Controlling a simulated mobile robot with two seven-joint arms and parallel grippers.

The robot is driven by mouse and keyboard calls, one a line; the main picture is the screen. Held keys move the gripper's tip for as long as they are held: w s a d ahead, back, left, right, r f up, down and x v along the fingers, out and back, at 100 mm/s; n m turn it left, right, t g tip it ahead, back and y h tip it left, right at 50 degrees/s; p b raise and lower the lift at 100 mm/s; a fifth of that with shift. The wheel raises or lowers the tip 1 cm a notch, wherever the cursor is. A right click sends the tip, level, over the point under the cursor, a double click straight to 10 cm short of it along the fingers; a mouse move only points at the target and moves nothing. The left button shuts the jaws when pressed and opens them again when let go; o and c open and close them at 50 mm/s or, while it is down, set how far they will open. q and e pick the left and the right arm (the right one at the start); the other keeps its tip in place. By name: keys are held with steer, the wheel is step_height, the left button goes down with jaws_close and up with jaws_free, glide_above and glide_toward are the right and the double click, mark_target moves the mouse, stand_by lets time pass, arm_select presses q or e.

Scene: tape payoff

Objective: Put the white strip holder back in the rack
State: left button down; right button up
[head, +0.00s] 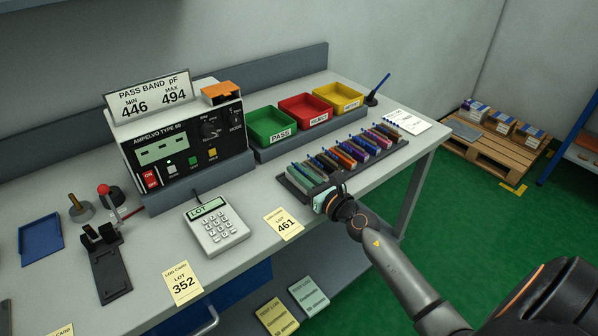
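The dark rack (292,190) lies near the bench's front edge, with a row of several coloured strip holders in it. A pale grey-green holder (301,179) sits at its left end. My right gripper (324,197) is at the rack's front left corner, reaching in from the lower right. A pale patch shows at the gripper; I cannot tell whether it is the white strip holder or part of the gripper. The fingertips are hidden, so open or shut does not show. I cannot pick out the white strip holder for certain. My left gripper is out of view.
Behind the rack stand green (270,126), red (303,110) and yellow (338,98) bins. A meter (188,143), a keypad (216,227) and a lot card (284,223) are to the left. A white sheet (408,121) lies beyond the rack's right end.

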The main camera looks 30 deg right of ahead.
steer(key=o, duration=0.3)
steer(key=shift+r, duration=0.25)
steer(key=shift+s+f, duration=0.1)
steer(key=shift+s, duration=0.2)
steer(key=s+d+b, duration=0.1)
steer(key=s, duration=1)
steer(key=shift+s+b, duration=0.2)
steer(key=shift+b, duration=0.15)
